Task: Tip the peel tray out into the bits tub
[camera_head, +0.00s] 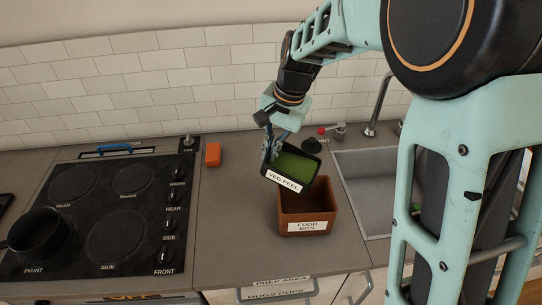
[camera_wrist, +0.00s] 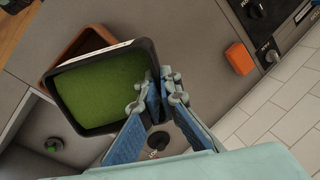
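A black tray (camera_head: 309,181) with a "VEG PEEL" label and green contents (camera_head: 296,164) is held in the air, tilted down to the right in the head view. My gripper (camera_head: 272,147) is shut on its left rim. In the wrist view my gripper (camera_wrist: 162,92) pinches one wall of the tray (camera_wrist: 147,52), and the green fill (camera_wrist: 100,90) still lies in it. The brown tub (camera_head: 306,228), labelled "FOOD BITS", stands upright on the counter just below the tray. In the wrist view the tub (camera_wrist: 75,43) is partly hidden behind the tray.
A stove (camera_head: 120,237) with a dark pot (camera_head: 38,235) is at the left. An orange block (camera_head: 212,155) sits on the counter near it. A sink (camera_head: 365,180) with a tap (camera_head: 379,105) lies to the right of the tub. Counter (camera_head: 235,215) left of the tub is clear.

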